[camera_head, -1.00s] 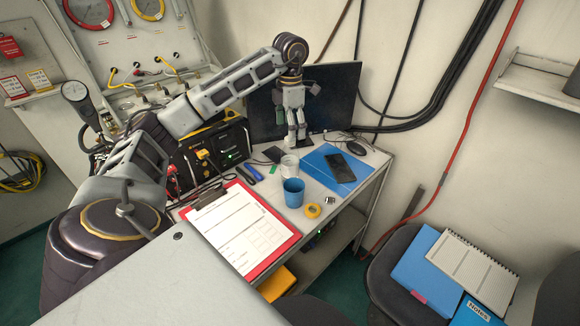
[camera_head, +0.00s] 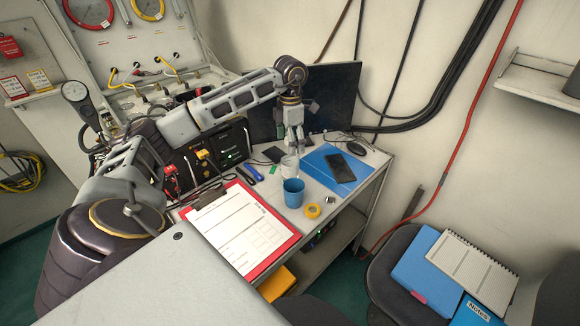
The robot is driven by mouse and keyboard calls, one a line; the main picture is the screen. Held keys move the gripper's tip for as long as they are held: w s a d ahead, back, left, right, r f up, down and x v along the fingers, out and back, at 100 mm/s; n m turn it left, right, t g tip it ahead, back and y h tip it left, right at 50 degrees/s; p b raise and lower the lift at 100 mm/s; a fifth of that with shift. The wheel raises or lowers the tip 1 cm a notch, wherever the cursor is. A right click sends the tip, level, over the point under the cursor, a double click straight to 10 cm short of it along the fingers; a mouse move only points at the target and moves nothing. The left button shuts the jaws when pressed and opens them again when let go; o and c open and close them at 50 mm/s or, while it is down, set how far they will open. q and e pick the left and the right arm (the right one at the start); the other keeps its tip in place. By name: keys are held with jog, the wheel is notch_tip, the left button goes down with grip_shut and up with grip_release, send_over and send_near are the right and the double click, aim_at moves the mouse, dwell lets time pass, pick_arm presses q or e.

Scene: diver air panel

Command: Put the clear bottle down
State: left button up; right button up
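My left gripper (camera_head: 292,150) points down over the back of the small table, in front of the dark monitor. Its fingertips are just above and behind a pale cup-like vessel (camera_head: 289,165). At this size I cannot tell whether the fingers are open or shut, or whether they touch the vessel. I cannot make out a clear bottle for certain; it may be hidden by the fingers or too faint to see. My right gripper is not in view.
A blue cup (camera_head: 293,193) stands in front of the pale vessel, with yellow tape (camera_head: 313,211) beside it. A blue folder (camera_head: 328,170) bearing a phone (camera_head: 335,160) lies right. A red clipboard (camera_head: 283,246) covers the table's front left. A monitor (camera_head: 335,95) stands behind.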

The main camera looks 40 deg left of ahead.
aim_at(290, 163)
pick_arm(q)
notch_tip(290, 163, down, 4)
jog(key=shift+a+p, duration=0.15)
jog(key=shift+p, duration=0.15)
jog(key=shift+w+f, duration=0.1)
jog(key=shift+f, duration=0.45)
jog(key=c, duration=1.7)
jog(key=shift+o, duration=0.2)
jog(key=shift+r, duration=0.15)
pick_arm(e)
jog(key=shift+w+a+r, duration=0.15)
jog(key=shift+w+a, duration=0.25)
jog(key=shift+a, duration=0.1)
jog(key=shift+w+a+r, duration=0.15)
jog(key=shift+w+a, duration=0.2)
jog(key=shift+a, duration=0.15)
